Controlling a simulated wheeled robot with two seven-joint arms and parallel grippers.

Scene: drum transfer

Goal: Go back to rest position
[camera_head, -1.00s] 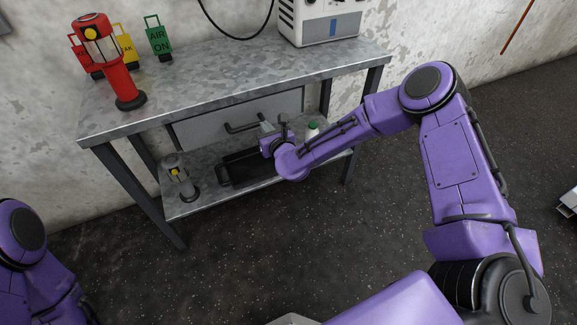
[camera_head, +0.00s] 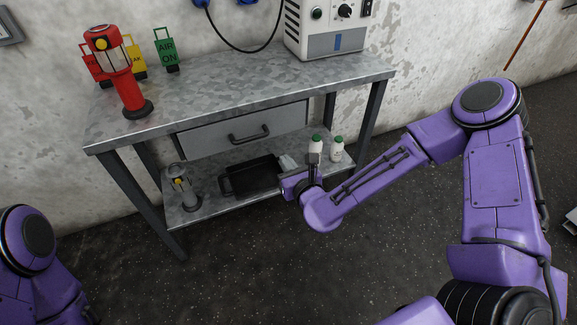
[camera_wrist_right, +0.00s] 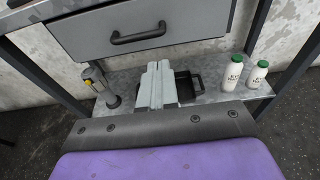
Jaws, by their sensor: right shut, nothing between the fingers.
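My right gripper (camera_head: 288,163) is shut and empty in front of the table's lower shelf, below the drawer (camera_head: 243,130). Its closed fingers show in the right wrist view (camera_wrist_right: 157,84). The drawer is shut, with a dark bar handle (camera_head: 249,134). The gripper is apart from the handle. Of my left arm, only purple links show at the lower left of the head view; its gripper is out of view.
The metal table (camera_head: 205,95) bears a red lantern-like device (camera_head: 121,80), coloured tags (camera_head: 166,50) and a white-grey box (camera_head: 325,30). The lower shelf (camera_head: 215,194) holds a grey device (camera_head: 181,188), a black tray (camera_head: 250,178) and two white bottles (camera_head: 337,150). Floor in front is clear.

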